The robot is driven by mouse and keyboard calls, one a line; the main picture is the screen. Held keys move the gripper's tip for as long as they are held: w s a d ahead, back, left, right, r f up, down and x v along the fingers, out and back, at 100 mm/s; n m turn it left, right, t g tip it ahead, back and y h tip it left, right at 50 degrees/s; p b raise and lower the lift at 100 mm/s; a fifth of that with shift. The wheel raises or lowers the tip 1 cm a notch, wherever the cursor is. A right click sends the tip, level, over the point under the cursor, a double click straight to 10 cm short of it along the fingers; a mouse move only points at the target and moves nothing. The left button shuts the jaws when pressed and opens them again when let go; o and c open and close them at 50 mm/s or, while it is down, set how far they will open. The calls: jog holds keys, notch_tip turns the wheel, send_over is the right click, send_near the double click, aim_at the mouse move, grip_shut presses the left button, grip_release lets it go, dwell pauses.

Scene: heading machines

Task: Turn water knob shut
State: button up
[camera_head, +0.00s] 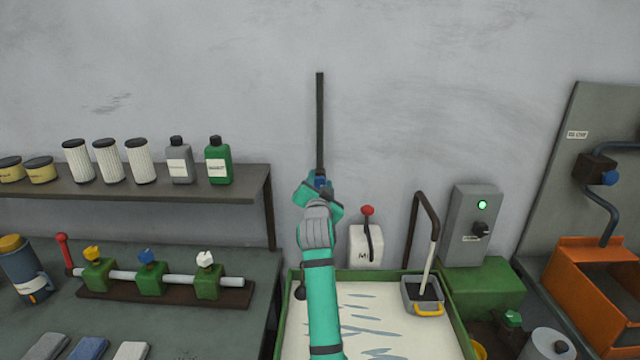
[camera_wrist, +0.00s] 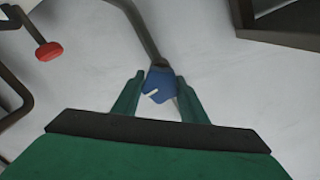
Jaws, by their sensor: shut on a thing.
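A blue knob (camera_wrist: 158,84) with a short white mark sits at the end of a dark pipe (camera_wrist: 140,25) in the wrist view. The fingers of my gripper (camera_wrist: 161,90) stand on either side of the knob and are shut on it. In the head view, the dark pipe (camera_head: 320,120) runs down the wall to my teal gripper (camera_head: 321,190). Only a small blue part of the knob (camera_head: 320,181) shows there; my gripper hides the rest.
A white box with a red-topped lever (camera_head: 367,212) stands right of my arm. A green-rimmed tray (camera_head: 455,325) with wet streaks lies below. A shelf (camera_head: 200,187) with bottles and a bench with several coloured valves (camera_head: 150,280) are at left. Another blue knob (camera_head: 610,178) is at far right.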

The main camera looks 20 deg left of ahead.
jog(key=n, duration=0.8)
jog(key=shift+a+n, duration=0.15)
jog(key=shift+n, duration=0.15)
jog(key=n, duration=0.3)
jog(key=shift+s, duration=0.1)
jog(key=shift+a+f+n, duration=0.1)
jog(key=shift+n, duration=1.3)
jog(key=shift+a+n, duration=0.1)
jog(key=shift+n, duration=1.3)
jog(key=o, duration=1)
jog(key=shift+o, duration=0.2)
